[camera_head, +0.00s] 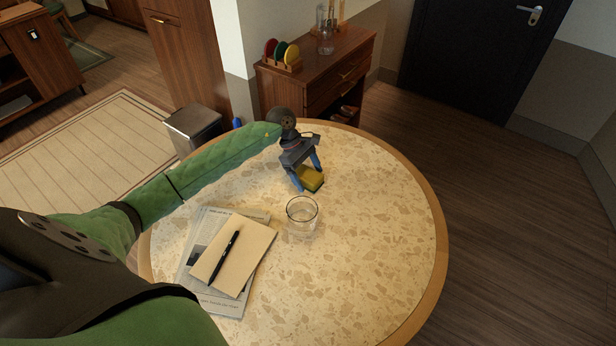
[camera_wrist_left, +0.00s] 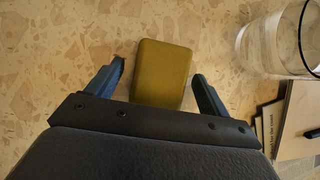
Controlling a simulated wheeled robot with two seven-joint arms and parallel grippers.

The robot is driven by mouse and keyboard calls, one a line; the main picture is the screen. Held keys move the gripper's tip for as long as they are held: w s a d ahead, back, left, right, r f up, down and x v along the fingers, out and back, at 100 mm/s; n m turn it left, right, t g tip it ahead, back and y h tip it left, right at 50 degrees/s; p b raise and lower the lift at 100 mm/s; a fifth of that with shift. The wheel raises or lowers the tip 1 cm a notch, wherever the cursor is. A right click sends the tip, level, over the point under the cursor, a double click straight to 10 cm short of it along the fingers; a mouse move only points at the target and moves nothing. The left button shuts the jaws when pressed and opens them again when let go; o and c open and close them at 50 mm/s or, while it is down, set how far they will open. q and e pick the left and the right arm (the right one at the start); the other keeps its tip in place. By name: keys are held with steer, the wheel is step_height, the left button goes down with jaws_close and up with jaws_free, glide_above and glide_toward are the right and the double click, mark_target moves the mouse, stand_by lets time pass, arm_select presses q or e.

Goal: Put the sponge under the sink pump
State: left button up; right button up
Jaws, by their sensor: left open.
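A yellow sponge (camera_head: 311,178) lies on the round stone-patterned table, behind a clear glass. My left gripper (camera_head: 308,179) is at the sponge, its blue fingers pointing down on either side of it. In the left wrist view the sponge (camera_wrist_left: 160,74) sits between the two open fingertips (camera_wrist_left: 158,78), with a gap on each side. My right gripper is not in view. No sink or pump shows in either view.
The empty glass (camera_head: 301,216) stands close to the sponge. A notebook (camera_head: 228,262) with a black pen lies on a newspaper (camera_head: 196,252) at the table's left. The right of the table (camera_head: 390,240) is clear. A wooden cabinet (camera_head: 330,75) stands behind.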

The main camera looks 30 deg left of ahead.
arm_select(q)
steer(key=c, duration=1.1)
steer(key=shift+r, duration=0.1)
